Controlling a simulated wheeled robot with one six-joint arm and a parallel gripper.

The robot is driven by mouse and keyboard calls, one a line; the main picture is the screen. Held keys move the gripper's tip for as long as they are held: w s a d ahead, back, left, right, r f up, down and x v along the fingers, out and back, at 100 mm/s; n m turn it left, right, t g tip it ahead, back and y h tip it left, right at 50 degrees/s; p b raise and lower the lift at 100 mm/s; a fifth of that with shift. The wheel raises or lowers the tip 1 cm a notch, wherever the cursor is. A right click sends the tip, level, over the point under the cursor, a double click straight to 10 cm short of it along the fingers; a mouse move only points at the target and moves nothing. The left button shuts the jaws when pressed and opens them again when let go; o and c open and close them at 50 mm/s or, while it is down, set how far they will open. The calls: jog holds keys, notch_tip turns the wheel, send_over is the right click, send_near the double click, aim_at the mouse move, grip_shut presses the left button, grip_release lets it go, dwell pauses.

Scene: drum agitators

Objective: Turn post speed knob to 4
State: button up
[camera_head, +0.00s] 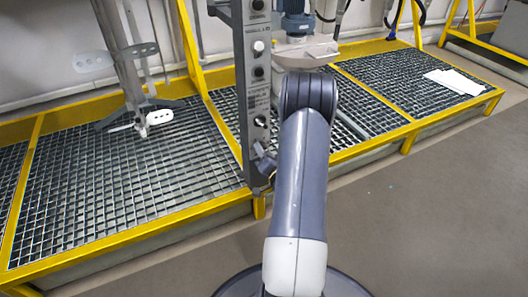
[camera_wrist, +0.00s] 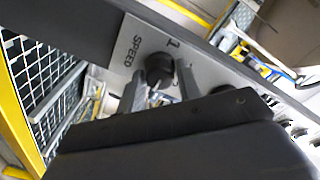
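The grey control post (camera_head: 256,98) stands upright in the head view, behind and left of my arm. In the wrist view, its panel carries the black speed knob (camera_wrist: 159,68), with the word SPEED beside it and a numeral 1 near its edge. My gripper (camera_wrist: 160,76) is open, with one finger on each side of the knob. Small gaps seem to show, but contact is hard to judge. In the head view, my gripper (camera_head: 263,160) is at the lower part of the post, and the knob there cannot be made out. The knob's pointer is not clear.
A yellow-framed grating platform (camera_head: 130,180) runs behind the post. A metal agitator stand (camera_head: 125,60) is at the left, and a blue motor (camera_head: 296,20) is behind the post. White sheets (camera_head: 453,81) lie on the grating at right. The floor at right is clear.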

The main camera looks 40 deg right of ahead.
jog(key=o, duration=0.3)
jog(key=shift+o, duration=0.2)
jog(key=p+v, duration=0.2)
jog(key=v, duration=0.9)
jog(key=shift+w, duration=0.15)
jog(key=b+x, duration=0.2)
jog(key=x, duration=0.8)
jog(key=shift+w, duration=0.35)
jog(key=shift+d, duration=0.15)
